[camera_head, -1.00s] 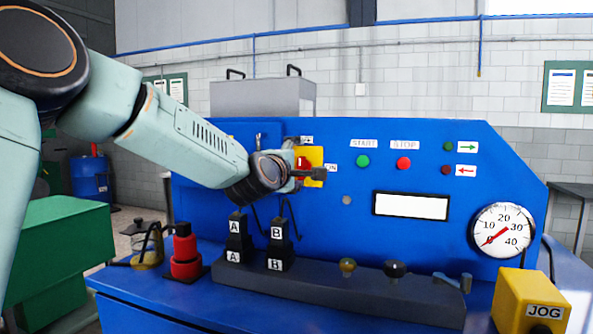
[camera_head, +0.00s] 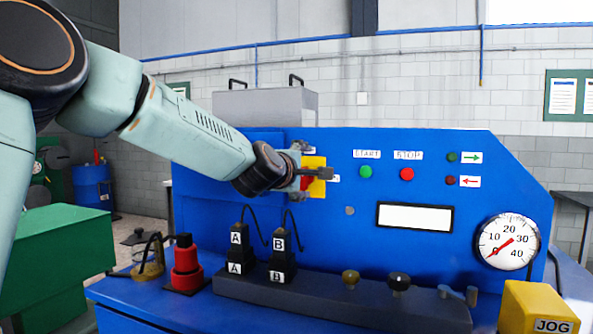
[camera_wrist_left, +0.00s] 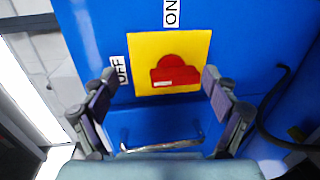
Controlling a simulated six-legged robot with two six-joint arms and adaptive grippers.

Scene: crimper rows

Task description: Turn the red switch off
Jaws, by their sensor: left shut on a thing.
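The red switch (camera_wrist_left: 176,73) sits on a yellow plate (camera_wrist_left: 143,47) on the blue panel. Its bar runs left to right in the left wrist view, roughly in line with the OFF label (camera_wrist_left: 121,70) at the left; the ON label (camera_wrist_left: 171,12) is above. In the head view the switch (camera_head: 306,183) is partly hidden by my gripper, on its yellow plate (camera_head: 316,161). My left gripper (camera_head: 317,175) is at the plate, its fingers on either side of the switch, shut on it. My right gripper is not in view.
Green START (camera_head: 366,172) and red STOP (camera_head: 407,174) buttons are right of the switch. A gauge (camera_head: 506,242) and yellow JOG box (camera_head: 538,308) are at the right.

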